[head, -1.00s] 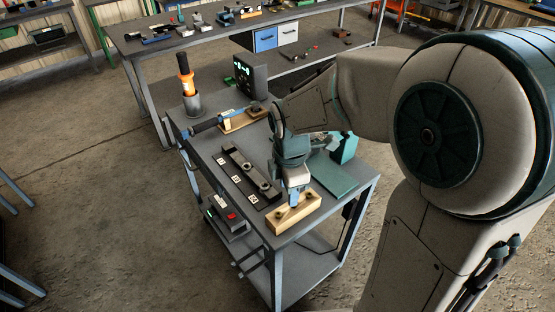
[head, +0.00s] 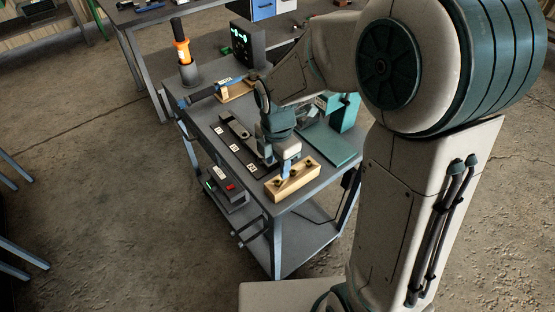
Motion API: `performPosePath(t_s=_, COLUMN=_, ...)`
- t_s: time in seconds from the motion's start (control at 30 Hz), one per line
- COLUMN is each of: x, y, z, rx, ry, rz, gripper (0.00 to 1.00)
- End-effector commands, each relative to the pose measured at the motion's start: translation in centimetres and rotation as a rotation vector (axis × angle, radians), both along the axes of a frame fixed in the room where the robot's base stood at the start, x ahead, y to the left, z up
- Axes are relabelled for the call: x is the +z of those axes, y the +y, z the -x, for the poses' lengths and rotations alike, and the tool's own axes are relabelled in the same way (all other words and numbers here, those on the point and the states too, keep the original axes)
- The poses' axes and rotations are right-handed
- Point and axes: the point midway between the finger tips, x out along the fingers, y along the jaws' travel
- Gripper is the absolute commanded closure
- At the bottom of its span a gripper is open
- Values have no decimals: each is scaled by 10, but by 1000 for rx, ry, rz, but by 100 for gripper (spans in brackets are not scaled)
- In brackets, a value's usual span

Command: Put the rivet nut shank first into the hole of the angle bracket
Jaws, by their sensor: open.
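My gripper (head: 286,173) points down over a pale wooden block (head: 296,186) on the front end of the cart top. Its jaws are open, with the tips close to the block's top; I cannot tell whether they touch it. Small dark round parts (head: 278,184) sit on the block beside the fingers; they are too small to tell whether one is the rivet nut. A teal plate with an upright part (head: 335,146) stands to the right behind the gripper. I cannot make out for certain which part is the angle bracket.
A dark rail (head: 234,130) with round parts and white labels lies left of the gripper, which hides some of it. A blue-handled tool on a wooden stand (head: 235,92), an orange tool in a cup (head: 183,55) and a dark box (head: 248,42) are at the back.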

Motion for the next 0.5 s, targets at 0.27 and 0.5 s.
performPosePath(t_s=0.27, x=-26, y=0, z=0, rx=-1, ry=2, rz=0, gripper=57)
performPosePath(t_s=0.5, x=-45, y=0, z=0, rx=-1, ry=1, rz=0, gripper=57)
